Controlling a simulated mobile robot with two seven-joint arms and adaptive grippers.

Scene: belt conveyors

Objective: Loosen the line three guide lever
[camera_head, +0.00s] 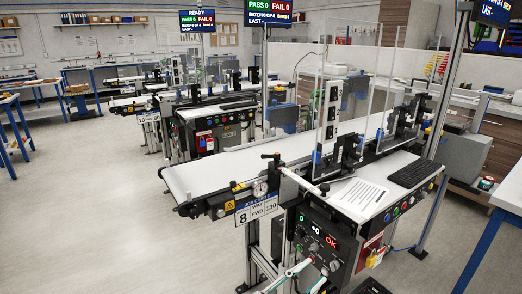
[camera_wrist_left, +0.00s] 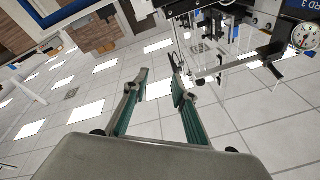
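The nearest belt conveyor (camera_head: 215,178) carries a black clamp-like part (camera_head: 272,158) at its near edge. A pale rod (camera_head: 303,181) with dark ends slants to the right from it. Which of these is the guide lever I cannot tell for sure. My left gripper (camera_head: 311,273) is low at the bottom of the head view, in front of the control box and below the rod, apart from it. In the left wrist view my left gripper (camera_wrist_left: 158,68) has its two green fingers spread, with nothing between them. A black handle-like part (camera_wrist_left: 271,47) shows at upper right there. My right gripper is not in view.
A round gauge (camera_head: 260,188) and job card (camera_head: 256,208) sit on the conveyor's front. A paper sheet (camera_head: 359,194) and keyboard (camera_head: 412,173) lie on the side shelf. Open floor (camera_head: 100,225) is at left.

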